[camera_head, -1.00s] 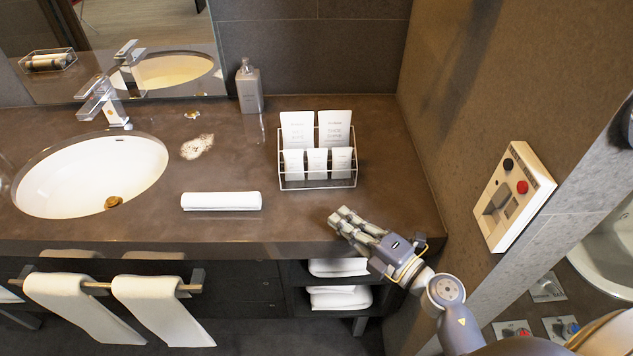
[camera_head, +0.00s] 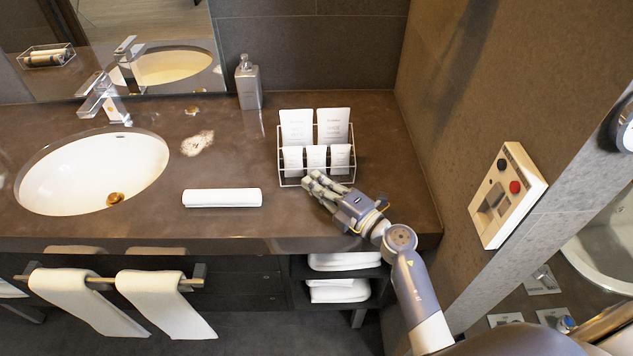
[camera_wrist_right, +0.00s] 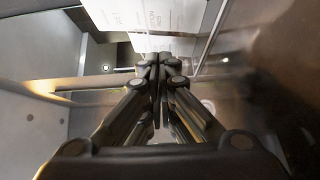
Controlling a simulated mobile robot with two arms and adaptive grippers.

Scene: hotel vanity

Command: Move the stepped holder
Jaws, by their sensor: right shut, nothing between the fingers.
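The stepped holder (camera_head: 281,167) is a white wire rack on the dark vanity counter. It holds two taller white packets at the back and several smaller ones in front. My right gripper (camera_head: 309,181) is at the front lower edge of the holder, with its fingers shut and empty. I cannot tell whether the fingertips touch the wire. In the right wrist view the closed fingers (camera_wrist_right: 157,62) point toward white packets (camera_wrist_right: 150,16) at the top, and a thin wire (camera_wrist_right: 209,38) of the holder shows at the right. My left gripper is not in view.
A rolled white towel (camera_head: 222,197) lies left of the holder. A grey soap bottle (camera_head: 248,84) stands behind it to the left. The sink (camera_head: 90,175) is at the left. A wall (camera_head: 430,120) bounds the counter's right side. Counter between towel and sink is clear.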

